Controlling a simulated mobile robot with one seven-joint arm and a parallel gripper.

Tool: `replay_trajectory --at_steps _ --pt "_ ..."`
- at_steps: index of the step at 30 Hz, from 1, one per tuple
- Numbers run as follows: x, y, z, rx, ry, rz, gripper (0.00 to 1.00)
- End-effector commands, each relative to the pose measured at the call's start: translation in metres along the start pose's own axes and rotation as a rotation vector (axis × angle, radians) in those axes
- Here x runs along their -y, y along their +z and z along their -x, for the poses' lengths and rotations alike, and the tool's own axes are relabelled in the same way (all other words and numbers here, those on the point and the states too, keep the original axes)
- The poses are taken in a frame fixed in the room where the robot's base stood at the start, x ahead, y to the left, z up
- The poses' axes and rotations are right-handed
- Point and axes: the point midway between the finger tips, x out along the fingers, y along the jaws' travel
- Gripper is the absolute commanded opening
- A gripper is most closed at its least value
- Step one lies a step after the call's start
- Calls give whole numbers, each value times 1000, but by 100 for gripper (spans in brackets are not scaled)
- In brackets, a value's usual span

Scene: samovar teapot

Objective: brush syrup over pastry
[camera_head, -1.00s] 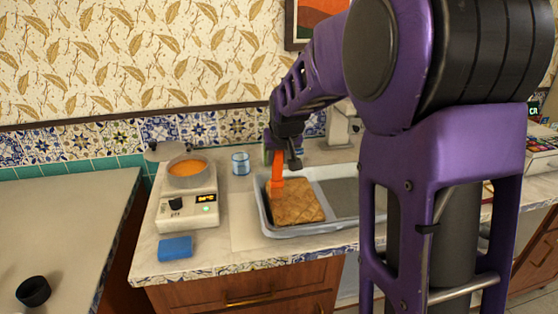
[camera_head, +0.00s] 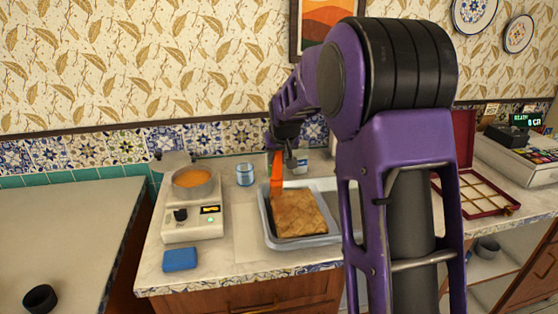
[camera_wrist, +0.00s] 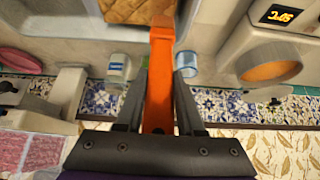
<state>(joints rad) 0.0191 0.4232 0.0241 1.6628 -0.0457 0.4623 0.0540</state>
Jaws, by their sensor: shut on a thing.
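My gripper (camera_wrist: 158,95) is shut on an orange brush (camera_wrist: 160,70), which points away from the jaws in the wrist view. In the head view the orange brush (camera_head: 276,174) hangs down at the back left of the pastry (camera_head: 300,213). Its lower end is over or at the pastry's edge; I cannot tell whether it touches. The pastry is a scored golden slab in a grey metal tray (camera_head: 318,241). It also shows at the top of the wrist view (camera_wrist: 137,10). A pot of orange syrup (camera_head: 194,181) sits on a white hot plate (camera_head: 193,225) to the left.
A blue glass (camera_head: 245,174) stands behind the tray and a blue sponge (camera_head: 180,260) lies in front of the hot plate. A dark red box (camera_head: 475,193) stands at right. Counter between hot plate and tray is clear.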

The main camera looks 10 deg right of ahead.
Motion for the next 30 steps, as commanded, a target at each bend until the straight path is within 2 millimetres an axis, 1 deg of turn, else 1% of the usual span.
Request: replay_trajectory --at_steps 3,10,14,21,27,30 --pt "0 -9 -5 0 0 0 0" --pt "0 -10 -8 0 0 0 0" --pt "0 -3 -5 0 0 0 0" --pt "0 16 8 0 0 0 0" --pt "0 21 12 2 0 0 0" --pt "0 27 16 1 0 0 0"
